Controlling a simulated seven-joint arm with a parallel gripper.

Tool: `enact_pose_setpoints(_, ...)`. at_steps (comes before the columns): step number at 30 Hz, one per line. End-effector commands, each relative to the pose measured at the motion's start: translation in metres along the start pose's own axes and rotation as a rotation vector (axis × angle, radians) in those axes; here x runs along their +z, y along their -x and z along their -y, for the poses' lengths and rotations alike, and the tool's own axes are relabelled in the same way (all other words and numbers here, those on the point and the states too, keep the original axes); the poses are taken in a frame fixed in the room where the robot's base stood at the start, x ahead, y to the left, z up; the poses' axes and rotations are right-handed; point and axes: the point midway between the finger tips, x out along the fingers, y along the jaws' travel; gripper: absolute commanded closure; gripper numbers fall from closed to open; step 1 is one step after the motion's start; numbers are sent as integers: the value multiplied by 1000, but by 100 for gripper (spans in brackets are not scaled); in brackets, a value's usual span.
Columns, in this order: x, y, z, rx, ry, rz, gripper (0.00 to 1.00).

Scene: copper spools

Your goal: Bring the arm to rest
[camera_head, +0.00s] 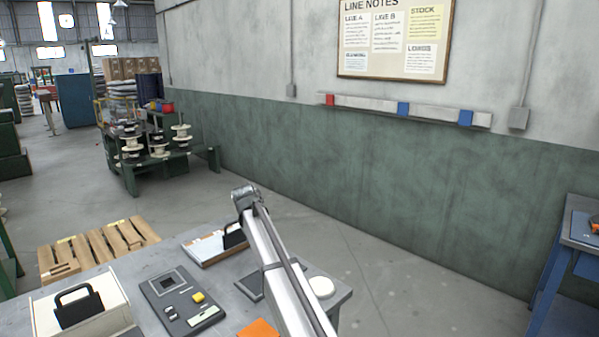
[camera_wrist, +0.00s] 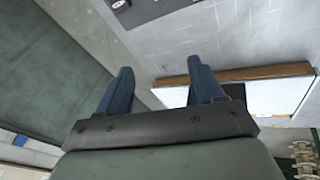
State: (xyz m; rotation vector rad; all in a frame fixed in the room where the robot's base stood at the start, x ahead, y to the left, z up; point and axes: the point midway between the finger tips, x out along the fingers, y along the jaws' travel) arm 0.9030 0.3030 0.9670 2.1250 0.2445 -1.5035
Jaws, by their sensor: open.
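My gripper (camera_wrist: 160,80) shows in the wrist view as two blue fingers spread wide apart, with nothing between them. Past the fingers lies the grey table top (camera_wrist: 170,45), with a white tray or board with a wooden edge (camera_wrist: 275,93) behind and right of the right finger. In the head view my arm reaches up from the lower right over the table (camera_head: 110,262). I cannot make out the fingers there.
On the table are a cream box with a black handle (camera_head: 80,305), a dark grey device (camera_head: 180,300), a wood-edged board (camera_head: 205,248), an orange sheet (camera_head: 258,328) and a white round item (camera_head: 321,287). A pallet (camera_head: 97,246) and spool rack (camera_head: 150,150) stand beyond. A blue bench (camera_head: 570,250) is right.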

Motion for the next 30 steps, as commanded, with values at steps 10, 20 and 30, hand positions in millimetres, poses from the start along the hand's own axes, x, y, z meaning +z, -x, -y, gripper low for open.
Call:
enact_pose_setpoints(10, 91, -93, -167, 116, -220, 77, 33)
enact_pose_setpoints(20, 218, -170, -298, 218, -416, 161, 33)
enact_pose_setpoints(30, 358, -268, -267, 166, -485, 293, 33)
